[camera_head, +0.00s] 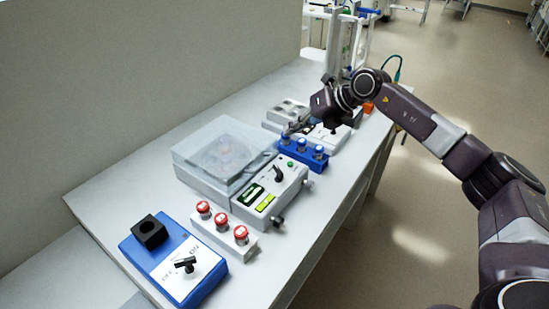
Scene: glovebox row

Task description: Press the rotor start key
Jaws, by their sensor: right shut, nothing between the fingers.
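The rotor machine (209,187) stands mid-table with a clear lid (215,142) closed over a round rotor that shows dimly. Its sloped control panel (284,187) has a green display (250,194), a black lever, yellow-green keys (266,202) and a small green button (290,164). I cannot read which one is the start key. My right gripper (290,131) is shut and empty. It shows above the far end of the panel, behind the blue rack, apart from the keys. My left gripper is out of view.
A blue rack (314,163) with blue-capped vials stands beyond the panel. A white rack (215,236) with red-capped vials stands nearer. A blue switch box (150,262) is at the front left. A wall (120,80) runs along the table's left. White equipment stands behind the gripper.

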